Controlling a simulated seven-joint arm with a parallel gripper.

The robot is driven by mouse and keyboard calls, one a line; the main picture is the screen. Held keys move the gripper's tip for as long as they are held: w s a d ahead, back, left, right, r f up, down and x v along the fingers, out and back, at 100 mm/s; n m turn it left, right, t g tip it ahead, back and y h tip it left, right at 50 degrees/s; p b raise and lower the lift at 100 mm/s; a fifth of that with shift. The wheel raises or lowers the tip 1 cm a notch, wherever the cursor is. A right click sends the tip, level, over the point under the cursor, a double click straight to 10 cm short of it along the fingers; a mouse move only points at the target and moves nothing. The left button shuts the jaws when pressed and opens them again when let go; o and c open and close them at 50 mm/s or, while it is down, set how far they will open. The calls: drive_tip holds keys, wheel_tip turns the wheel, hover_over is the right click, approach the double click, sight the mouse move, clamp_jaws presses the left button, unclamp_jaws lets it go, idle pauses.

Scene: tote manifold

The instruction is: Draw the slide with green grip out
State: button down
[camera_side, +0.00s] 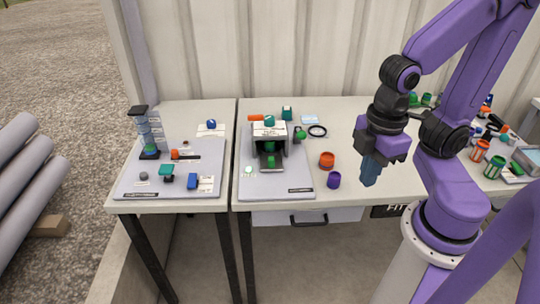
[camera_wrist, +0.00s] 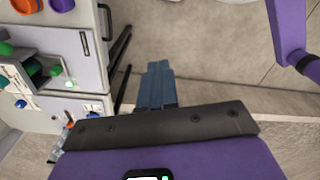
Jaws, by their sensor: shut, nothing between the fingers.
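A grey box-shaped unit (camera_side: 269,131) with a dark open front stands on a light grey board on the middle table. A green grip (camera_side: 271,161) shows low in front of its opening, on a grey slide-like plate. The unit also shows at the left edge of the wrist view, where I cannot tell for sure which green part is the grip. My gripper (camera_side: 371,172) hangs in the air to the right of the unit, well apart from it and in front of the table edge. Its blue fingers (camera_wrist: 157,84) are together, pointing down, with nothing between them.
An orange cup (camera_side: 327,160) and a purple cup (camera_side: 334,180) stand between the unit and my gripper. A second board (camera_side: 127,184) with several parts is on the left table. A drawer handle (camera_side: 309,221) projects below the middle tabletop.

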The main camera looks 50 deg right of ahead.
drive_tip(key=c, duration=1.3)
unclamp_jaws()
drive_tip(key=shift+w, duration=0.1)
drive_tip(key=o, duration=0.3)
drive_tip(key=shift+w+a, duration=0.2)
drive_tip(key=shift+w, duration=0.15)
drive_tip(key=shift+o, duration=0.2)
drive_tip(key=m, duration=0.4)
hover_over(272, 158)
wheel_tip(272, 158, down, 5)
wheel_tip(272, 158, down, 16)
drive_tip(key=shift+f, duration=0.25)
drive_tip(key=shift+a, duration=0.1)
clamp_jaws()
